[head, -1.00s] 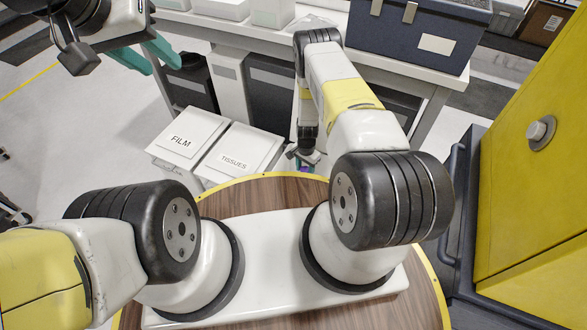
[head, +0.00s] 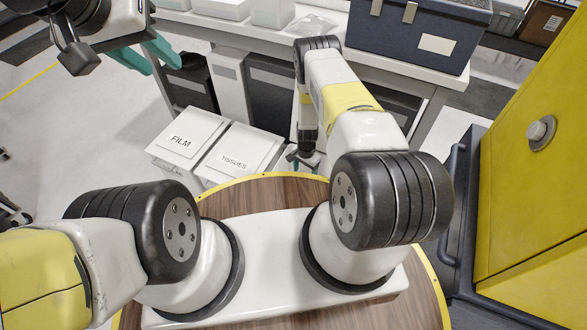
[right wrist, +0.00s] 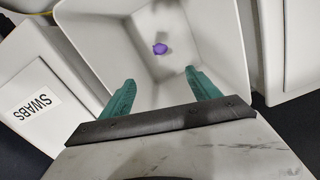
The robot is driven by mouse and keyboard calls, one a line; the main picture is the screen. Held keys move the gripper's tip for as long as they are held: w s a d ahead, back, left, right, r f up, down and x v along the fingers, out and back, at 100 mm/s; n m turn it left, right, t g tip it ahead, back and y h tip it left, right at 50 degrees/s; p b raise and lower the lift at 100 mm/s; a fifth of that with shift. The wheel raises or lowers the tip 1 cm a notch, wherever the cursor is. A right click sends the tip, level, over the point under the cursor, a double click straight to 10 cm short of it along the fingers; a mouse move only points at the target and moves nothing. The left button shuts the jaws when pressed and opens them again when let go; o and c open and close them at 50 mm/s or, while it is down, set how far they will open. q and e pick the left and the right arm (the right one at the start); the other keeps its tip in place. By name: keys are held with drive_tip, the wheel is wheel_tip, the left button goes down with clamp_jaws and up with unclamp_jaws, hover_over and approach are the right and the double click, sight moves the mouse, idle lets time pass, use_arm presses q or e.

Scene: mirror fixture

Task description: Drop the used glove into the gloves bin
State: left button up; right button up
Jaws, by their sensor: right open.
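The used glove is a small purple crumpled thing (right wrist: 160,48) in the right wrist view. It lies inside an open white bin (right wrist: 215,25), apart from my fingers. This bin's own label is not visible, so I cannot read whether it is the gloves bin. My right gripper (right wrist: 160,78) is open and empty above the bin, its two teal fingers spread. In the head view it is small and mostly hidden behind my right arm (head: 303,160). My left gripper (head: 145,58) shows two separated teal fingers at the upper left, open and empty, away from the bins.
Lidded bins marked FILM (head: 180,138) and TISSUES (head: 235,158) stand in front of the bench. A SWABS bin (right wrist: 32,103) adjoins the open bin. A dark blue case (head: 420,30) sits on the bench; a yellow cabinet (head: 535,170) stands at right.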

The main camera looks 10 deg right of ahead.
wheel_tip(320, 180, up, 8)
drive_tip(key=shift+f, duration=0.2)
idle(0.4)
